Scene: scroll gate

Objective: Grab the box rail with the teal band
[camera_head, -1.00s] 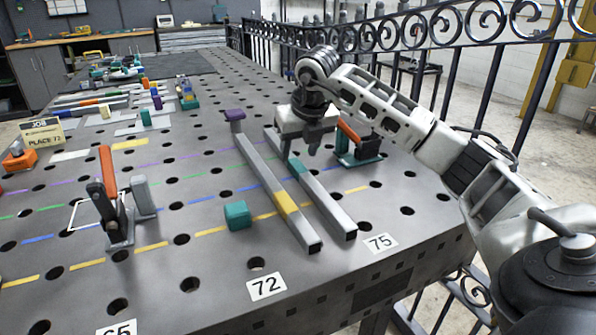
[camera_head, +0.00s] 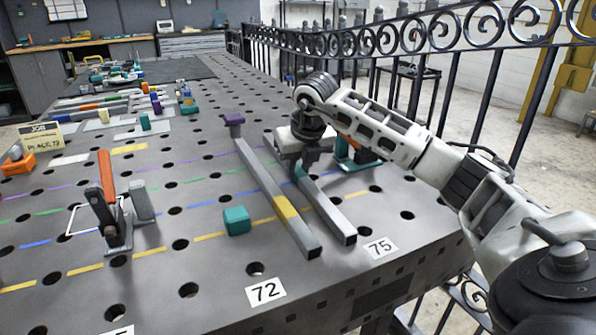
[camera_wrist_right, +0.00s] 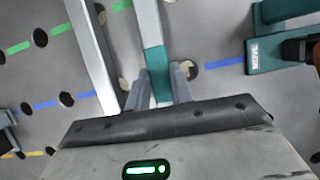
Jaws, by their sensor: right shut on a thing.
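The box rail with the teal band (camera_head: 328,207) lies on the perforated steel table, running from under my right gripper toward the front edge near the 75 label. My right gripper (camera_head: 298,172) is down over the rail at its teal band. In the right wrist view the fingers (camera_wrist_right: 160,88) stand on either side of the rail, at the teal band (camera_wrist_right: 157,66), and are shut on it. A second box rail with a yellow band (camera_head: 286,208) lies just left of it, roughly parallel and apart from the gripper. My left gripper is not in view.
A teal block (camera_head: 237,220) sits left of the yellow-banded rail. A toggle clamp with an orange handle (camera_head: 107,185) stands further left. A teal clamp (camera_head: 352,158) stands close right of my gripper; it also shows in the wrist view (camera_wrist_right: 275,55). An iron fence (camera_head: 460,70) runs behind.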

